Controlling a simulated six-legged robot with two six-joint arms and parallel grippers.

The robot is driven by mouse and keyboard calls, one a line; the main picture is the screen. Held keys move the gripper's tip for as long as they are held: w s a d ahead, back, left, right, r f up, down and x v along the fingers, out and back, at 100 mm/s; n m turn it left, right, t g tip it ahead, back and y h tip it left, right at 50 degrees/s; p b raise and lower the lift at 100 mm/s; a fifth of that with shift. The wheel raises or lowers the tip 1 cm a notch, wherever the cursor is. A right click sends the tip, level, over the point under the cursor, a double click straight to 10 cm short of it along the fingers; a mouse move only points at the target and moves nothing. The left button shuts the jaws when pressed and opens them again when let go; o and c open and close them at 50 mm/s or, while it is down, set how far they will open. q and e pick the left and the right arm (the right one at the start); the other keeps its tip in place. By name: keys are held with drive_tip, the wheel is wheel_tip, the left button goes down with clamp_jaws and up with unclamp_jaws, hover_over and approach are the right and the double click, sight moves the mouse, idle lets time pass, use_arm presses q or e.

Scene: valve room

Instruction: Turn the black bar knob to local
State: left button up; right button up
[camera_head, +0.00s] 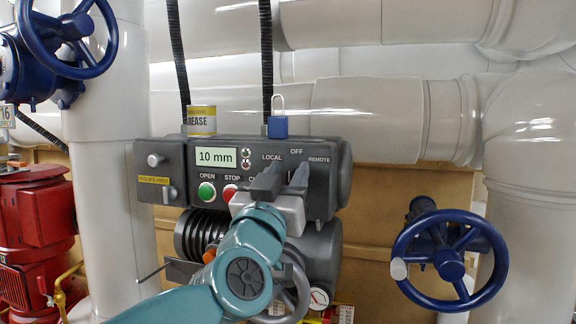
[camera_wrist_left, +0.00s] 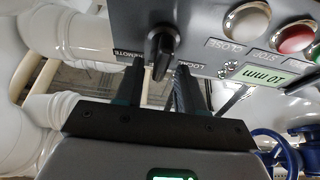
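The control box (camera_head: 330,205) carries a selector marked LOCAL, OFF and REMOTE. The black bar knob (camera_wrist_left: 161,50) shows in the left wrist view, where the panel appears upside down. Its bar lies between the LOCAL and REMOTE labels, roughly towards OFF. In the head view the knob is mostly hidden by my left gripper (camera_head: 283,180). In the left wrist view my left gripper (camera_wrist_left: 158,78) is open, one finger on each side of the knob's lower end, with a visible gap at both sides. My right gripper is not in view.
The box also has a green OPEN button (camera_head: 206,191), a red STOP button (camera_head: 230,192) and a 10 mm display (camera_head: 216,156). A blue padlock (camera_head: 278,127) and a grease can (camera_head: 201,121) stand on top. A blue handwheel (camera_head: 449,259) is at right.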

use_arm(q)
drive_tip(key=shift+w+d+f, duration=0.2)
drive_tip(key=shift+w+d, duration=0.05)
drive_tip(key=shift+w, duration=0.2)
drive_tip(key=shift+w+d+f, duration=0.15)
drive_tip(key=shift+w+d, duration=0.05)
drive_tip(key=shift+w, duration=0.2)
drive_tip(key=shift+s+a+r, duration=0.1)
drive_tip(key=shift+s, duration=0.1)
drive_tip(key=shift+c, duration=1.3)
drive_tip(key=shift+s, duration=0.1)
clamp_jaws()
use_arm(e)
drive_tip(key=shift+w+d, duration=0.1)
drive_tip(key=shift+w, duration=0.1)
